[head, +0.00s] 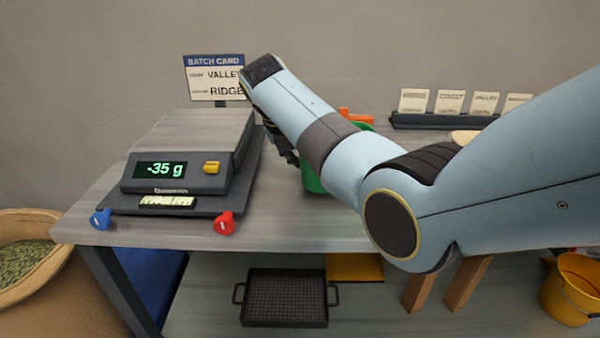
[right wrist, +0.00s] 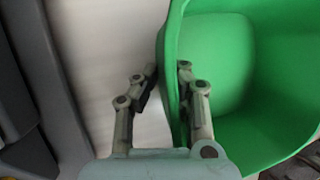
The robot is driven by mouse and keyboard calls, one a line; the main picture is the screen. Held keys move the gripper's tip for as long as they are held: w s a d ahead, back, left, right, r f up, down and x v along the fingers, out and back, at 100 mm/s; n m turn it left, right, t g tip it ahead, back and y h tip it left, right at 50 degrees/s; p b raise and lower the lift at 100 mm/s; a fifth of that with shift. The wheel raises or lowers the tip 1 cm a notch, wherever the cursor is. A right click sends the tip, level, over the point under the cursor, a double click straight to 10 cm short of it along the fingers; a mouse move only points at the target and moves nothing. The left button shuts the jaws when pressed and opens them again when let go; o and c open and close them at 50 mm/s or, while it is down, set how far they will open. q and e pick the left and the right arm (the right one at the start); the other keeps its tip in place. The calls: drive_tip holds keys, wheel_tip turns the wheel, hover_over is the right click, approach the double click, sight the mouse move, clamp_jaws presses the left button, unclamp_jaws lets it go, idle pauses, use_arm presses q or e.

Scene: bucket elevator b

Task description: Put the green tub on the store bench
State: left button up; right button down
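The green tub (head: 311,181) is right of the scale in the head view, mostly hidden behind my right arm. I cannot tell whether its base touches the bench. In the right wrist view the tub (right wrist: 225,70) fills the right side and looks empty inside. My right gripper (right wrist: 166,78) straddles its wall, one finger outside and one inside, and looks closed on it. In the head view the right gripper (head: 285,148) is partly hidden by my arm. My left gripper is not in view. I cannot tell which surface is the store bench.
The scale (head: 190,145) reads -35 g and its pan is empty. A batch card (head: 214,78) stands behind. A card rack (head: 445,121) is back right. A black tray (head: 284,297) lies below.

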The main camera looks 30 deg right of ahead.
sight(300, 184)
wheel_tip(300, 184, down, 3)
idle(0.3)
drive_tip(key=c, duration=1.5)
unclamp_jaws()
drive_tip(key=p+v, duration=0.2)
drive_tip(key=v, duration=1)
drive_tip(key=shift+r, duration=0.1)
